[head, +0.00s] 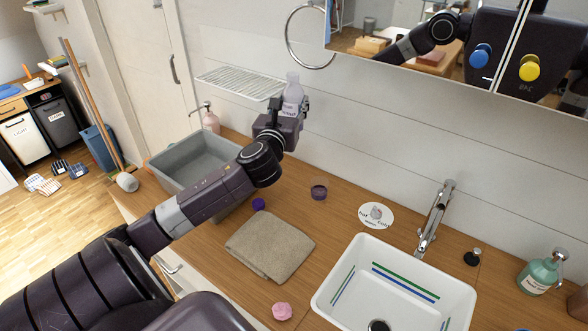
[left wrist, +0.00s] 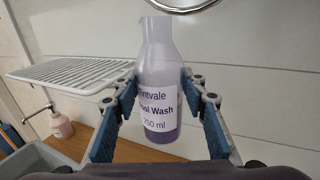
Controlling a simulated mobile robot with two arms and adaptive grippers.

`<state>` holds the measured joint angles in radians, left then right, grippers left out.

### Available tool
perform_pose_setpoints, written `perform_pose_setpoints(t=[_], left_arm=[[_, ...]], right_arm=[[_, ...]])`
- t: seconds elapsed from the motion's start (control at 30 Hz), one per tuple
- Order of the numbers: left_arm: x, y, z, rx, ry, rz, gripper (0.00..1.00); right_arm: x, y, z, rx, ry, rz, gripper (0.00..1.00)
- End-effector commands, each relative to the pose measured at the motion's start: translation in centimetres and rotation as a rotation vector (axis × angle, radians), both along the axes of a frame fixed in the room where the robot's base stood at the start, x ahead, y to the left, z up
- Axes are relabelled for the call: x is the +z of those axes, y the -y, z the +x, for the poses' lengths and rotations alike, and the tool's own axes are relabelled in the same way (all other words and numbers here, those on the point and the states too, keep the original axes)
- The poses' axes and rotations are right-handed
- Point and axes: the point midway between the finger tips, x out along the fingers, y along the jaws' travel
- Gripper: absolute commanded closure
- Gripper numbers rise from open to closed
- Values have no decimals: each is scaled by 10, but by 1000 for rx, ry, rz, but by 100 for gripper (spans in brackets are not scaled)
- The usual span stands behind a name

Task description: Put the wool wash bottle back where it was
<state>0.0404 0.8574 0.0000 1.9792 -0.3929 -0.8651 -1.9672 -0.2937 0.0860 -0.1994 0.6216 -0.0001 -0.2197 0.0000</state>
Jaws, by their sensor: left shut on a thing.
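The wool wash bottle (head: 292,92) is clear with purple liquid low inside and a label reading "Wool Wash 250 ml". My left gripper (head: 290,107) is shut on it and holds it upright above the counter, in front of the white wall. In the left wrist view the bottle (left wrist: 158,75) stands between the two blue-padded fingers, and its neck shows no cap. A small purple cap (head: 258,204) lies on the counter. A small cup with purple content (head: 319,190) stands near it. My right gripper is not seen.
A white wire rack (head: 238,84) is on the wall left of the bottle. Below are a grey basin (head: 190,160) and a pink soap dispenser (head: 210,119). A folded cloth (head: 270,246), a pink object (head: 282,311) and a white sink (head: 345,282) are nearer. A mirror (head: 400,45) hangs at upper right.

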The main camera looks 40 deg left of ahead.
Motion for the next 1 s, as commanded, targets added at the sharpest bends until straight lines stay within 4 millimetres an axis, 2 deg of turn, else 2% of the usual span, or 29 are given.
perform_pose_setpoints(t=[0.03, 0.2, 0.5, 0.77, 0.9, 1.0], left_arm=[[-14, 0, -1, 2, -5, -5, 92], [-60, 0, -1, 2, -6, -7, 92], [-129, 0, -1, 1, -3, -4, 92], [-151, 0, 0, 0, -2, 0, 92], [-175, 0, 0, 1, -3, -4, 92], [-185, 0, 0, 1, -2, -1, 92]], right_arm=[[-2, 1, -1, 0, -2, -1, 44], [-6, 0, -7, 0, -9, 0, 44], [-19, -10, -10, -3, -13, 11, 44], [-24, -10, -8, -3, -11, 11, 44], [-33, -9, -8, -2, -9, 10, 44], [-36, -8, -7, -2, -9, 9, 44]])
